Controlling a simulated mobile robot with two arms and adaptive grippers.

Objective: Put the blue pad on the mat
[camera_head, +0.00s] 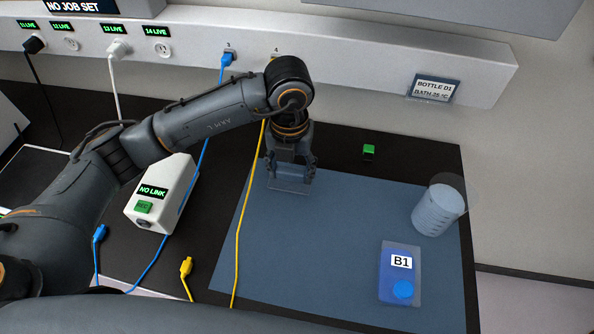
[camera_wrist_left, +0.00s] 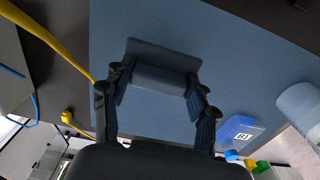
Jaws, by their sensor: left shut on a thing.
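The blue-grey mat (camera_head: 330,240) lies flat on the dark bench and also fills much of the left wrist view (camera_wrist_left: 230,80). My left gripper (camera_head: 292,172) reaches down over the mat's far left part. It is shut on a blue-grey pad (camera_head: 289,187), close in colour to the mat. In the left wrist view the pad (camera_wrist_left: 160,78) sits between the two fingers (camera_wrist_left: 155,100), with a raised flap along its far side. I cannot tell whether the pad touches the mat. My right gripper is not in view.
A blue B1 flask (camera_head: 398,280) and a clear cup (camera_head: 437,212) are on the mat's right part. A small green block (camera_head: 369,152) stands behind it. A yellow cable (camera_head: 240,235) crosses the left edge, near a white NO LINK box (camera_head: 160,195). The mat's middle is clear.

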